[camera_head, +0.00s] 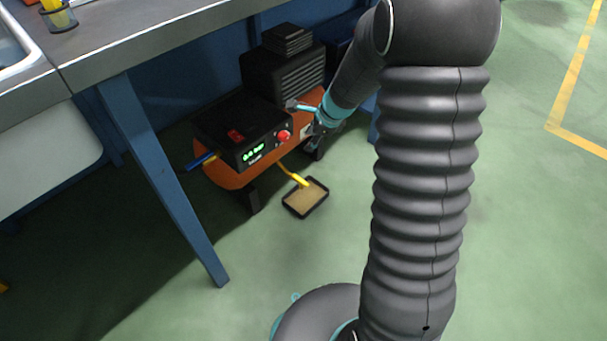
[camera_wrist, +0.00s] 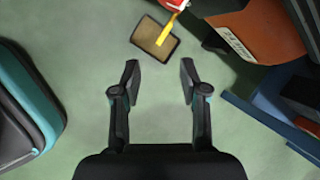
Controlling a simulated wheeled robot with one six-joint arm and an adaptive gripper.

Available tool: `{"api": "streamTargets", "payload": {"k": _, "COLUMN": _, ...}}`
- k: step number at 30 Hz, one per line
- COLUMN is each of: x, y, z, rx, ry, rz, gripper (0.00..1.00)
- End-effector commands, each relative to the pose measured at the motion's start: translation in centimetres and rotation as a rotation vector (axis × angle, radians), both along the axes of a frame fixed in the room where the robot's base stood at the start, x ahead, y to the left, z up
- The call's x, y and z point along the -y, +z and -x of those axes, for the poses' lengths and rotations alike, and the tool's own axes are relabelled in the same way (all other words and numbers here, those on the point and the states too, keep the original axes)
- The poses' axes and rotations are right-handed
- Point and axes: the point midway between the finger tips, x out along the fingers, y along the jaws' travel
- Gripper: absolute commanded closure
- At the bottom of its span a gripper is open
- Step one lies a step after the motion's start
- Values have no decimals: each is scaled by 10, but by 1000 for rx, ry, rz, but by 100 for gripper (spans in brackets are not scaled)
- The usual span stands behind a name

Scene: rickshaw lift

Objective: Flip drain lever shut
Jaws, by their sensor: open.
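The yellow drain lever (camera_head: 293,176) sticks out low from the orange compressor tank (camera_head: 229,176), angled down over a shallow dark-rimmed tray (camera_head: 290,208). In the wrist view the lever (camera_wrist: 164,30) shows at the top centre, with a red part (camera_wrist: 175,4) at its upper end and the tray (camera_wrist: 143,32) behind it. My gripper (camera_wrist: 159,72) is open and empty, its two fingers spread below the lever in the picture and apart from it. In the head view my gripper (camera_head: 314,127) is small, beside the tank's right end, partly hidden by my wrist.
A black control box (camera_head: 236,135) with a green display and a red knob (camera_head: 283,136) sits on the tank. A workbench (camera_head: 160,35) overhangs it, with a blue leg (camera_head: 160,175) to the left. A blue rail (camera_wrist: 270,123) lies right of my fingers. Green floor is clear in front.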

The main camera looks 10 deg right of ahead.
Motion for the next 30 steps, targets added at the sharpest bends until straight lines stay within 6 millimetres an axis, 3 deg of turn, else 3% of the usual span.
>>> {"api": "streamTargets", "payload": {"k": 1, "x": 5, "y": -28, "z": -9, "rx": -35, "ry": -78, "rz": -29, "gripper": 56}}
{"api": "streamTargets", "payload": {"k": 3, "x": 11, "y": -58, "z": -20, "rx": -74, "ry": -196, "rz": -70, "gripper": 56}}
{"api": "streamTargets", "payload": {"k": 10, "x": 29, "y": -140, "z": -40, "rx": -174, "ry": -504, "rz": -159, "gripper": 56}}
{"api": "streamTargets", "payload": {"k": 14, "x": 34, "y": -163, "z": -44, "rx": -201, "ry": -596, "rz": -183, "gripper": 56}}
{"api": "streamTargets", "payload": {"k": 19, "x": 35, "y": -178, "z": -46, "rx": -211, "ry": -633, "rz": -191, "gripper": 56}}
{"api": "streamTargets", "payload": {"k": 30, "x": 21, "y": -235, "z": -64, "rx": -213, "ry": -631, "rz": -191, "gripper": 56}}
